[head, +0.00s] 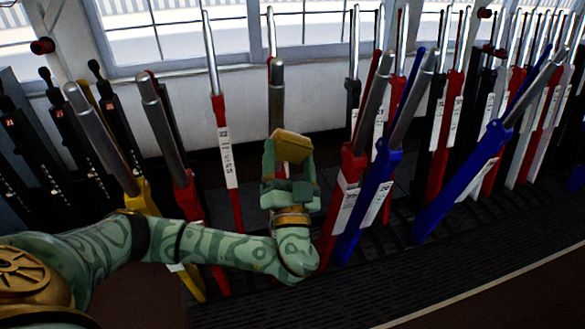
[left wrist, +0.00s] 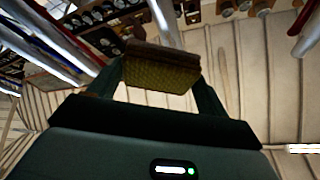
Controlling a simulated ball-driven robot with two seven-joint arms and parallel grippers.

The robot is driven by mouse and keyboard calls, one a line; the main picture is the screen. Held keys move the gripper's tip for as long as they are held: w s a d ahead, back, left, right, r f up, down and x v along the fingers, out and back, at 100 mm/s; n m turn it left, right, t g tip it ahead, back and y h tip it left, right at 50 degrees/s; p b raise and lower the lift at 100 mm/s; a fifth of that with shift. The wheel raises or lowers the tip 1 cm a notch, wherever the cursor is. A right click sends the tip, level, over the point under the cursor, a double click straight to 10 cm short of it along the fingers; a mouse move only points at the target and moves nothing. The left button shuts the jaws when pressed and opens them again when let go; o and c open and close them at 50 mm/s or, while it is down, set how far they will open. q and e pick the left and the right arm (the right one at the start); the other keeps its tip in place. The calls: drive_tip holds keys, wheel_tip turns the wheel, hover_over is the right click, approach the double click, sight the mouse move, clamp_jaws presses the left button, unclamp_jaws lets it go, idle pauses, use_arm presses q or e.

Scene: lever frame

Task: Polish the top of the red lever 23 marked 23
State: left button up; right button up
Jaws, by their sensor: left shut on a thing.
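My left gripper (head: 290,158) is raised in front of the lever row, shut on a yellow sponge-like pad (head: 293,146). The left wrist view shows the pad (left wrist: 162,72) clamped between the two fingers. Directly behind the pad in the head view rises a grey-topped lever (head: 277,98). A grey shaft (left wrist: 165,22) shows beyond the pad in the wrist view; contact cannot be told. Several red levers stand nearby, including one to the left (head: 222,135) and one to the right (head: 350,165). No number 23 is readable.
Blue levers (head: 375,180) lean forward at the right, close to my gripper. A yellow lever (head: 138,195) and black levers (head: 70,130) stand at the left. Windows (head: 330,22) line the back wall. The dark floor in front (head: 450,265) is clear.

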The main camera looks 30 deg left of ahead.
use_arm(q)
drive_tip(key=shift+w+a+r, duration=0.4)
drive_tip(key=shift+w+a, duration=0.3)
drive_tip(key=shift+a, duration=0.1)
drive_tip(key=shift+w+a+r, duration=0.15)
drive_tip(key=shift+w+a, duration=0.25)
drive_tip(key=shift+a, duration=0.15)
drive_tip(key=shift+w+a+r, duration=0.1)
drive_tip(key=shift+w+a, duration=0.55)
drive_tip(key=shift+a, duration=0.1)
drive_tip(key=shift+w+a, duration=0.15)
drive_tip(key=shift+a, duration=0.05)
drive_tip(key=shift+w+a+r, duration=0.2)
drive_tip(key=shift+w+a, duration=0.2)
drive_tip(key=shift+a, duration=0.05)
